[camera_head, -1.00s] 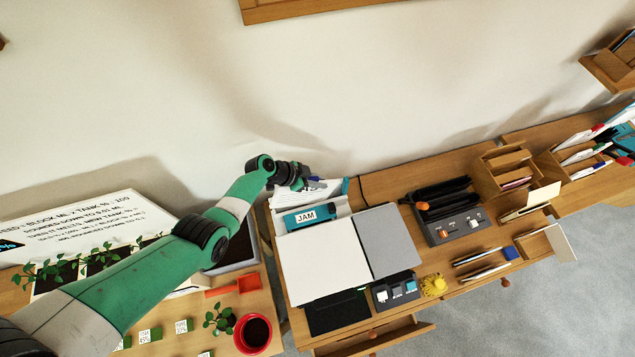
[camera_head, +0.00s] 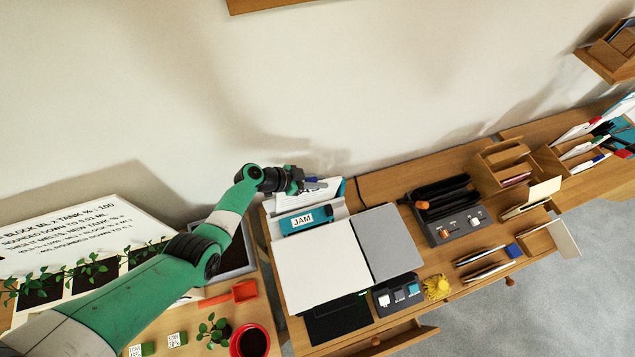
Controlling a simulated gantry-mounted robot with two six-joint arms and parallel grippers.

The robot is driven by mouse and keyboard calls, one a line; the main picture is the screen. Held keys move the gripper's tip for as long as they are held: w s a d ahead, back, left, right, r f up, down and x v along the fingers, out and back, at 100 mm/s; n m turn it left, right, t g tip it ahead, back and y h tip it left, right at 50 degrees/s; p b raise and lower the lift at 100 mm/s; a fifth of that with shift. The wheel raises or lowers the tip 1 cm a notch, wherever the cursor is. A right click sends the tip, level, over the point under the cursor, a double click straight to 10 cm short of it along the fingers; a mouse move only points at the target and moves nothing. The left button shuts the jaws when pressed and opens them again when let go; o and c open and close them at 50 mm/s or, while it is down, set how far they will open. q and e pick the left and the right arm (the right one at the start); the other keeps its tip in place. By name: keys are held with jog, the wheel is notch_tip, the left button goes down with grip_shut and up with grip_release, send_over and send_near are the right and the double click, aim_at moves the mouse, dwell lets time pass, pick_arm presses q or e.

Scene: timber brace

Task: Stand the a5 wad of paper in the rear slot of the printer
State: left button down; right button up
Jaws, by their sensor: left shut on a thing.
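The printer (camera_head: 318,270) stands on the wooden desk, with a white lid, a grey panel on its right and a teal strip marked JAM near its back. White paper (camera_head: 290,201) shows at the printer's rear, behind the JAM strip. My left gripper (camera_head: 312,185) is over this rear edge, shut on the wad of paper, which its fingers partly cover. I cannot tell how deep the wad sits in the slot or whether it touches the bottom. A blue edge shows just right of the fingers. My right gripper is not in view.
A black machine with an orange knob (camera_head: 421,205) stands right of the printer, with wooden sorters (camera_head: 508,165) beyond. A yellow object (camera_head: 437,287) lies at the printer's front right. Plants, a red pot (camera_head: 252,341) and a soil tray are at left. The wall is close behind.

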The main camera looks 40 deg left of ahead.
pick_arm(q)
jog(key=shift+w+d+t+h+b, duration=0.2)
jog(key=shift+w+t+h+b, duration=0.35)
jog(key=shift+b, duration=0.85)
jog(key=shift+s+t, duration=0.2)
jog(key=shift+t, duration=0.05)
jog(key=shift+r, duration=0.15)
jog(key=shift+s+a+r+t+h+p, duration=0.1)
jog(key=shift+s+t+h+p, duration=0.15)
jog(key=shift+t+p, duration=0.25)
jog(key=shift+s+a, duration=0.1)
jog(key=shift+a, duration=0.05)
jog(key=shift+s, duration=0.1)
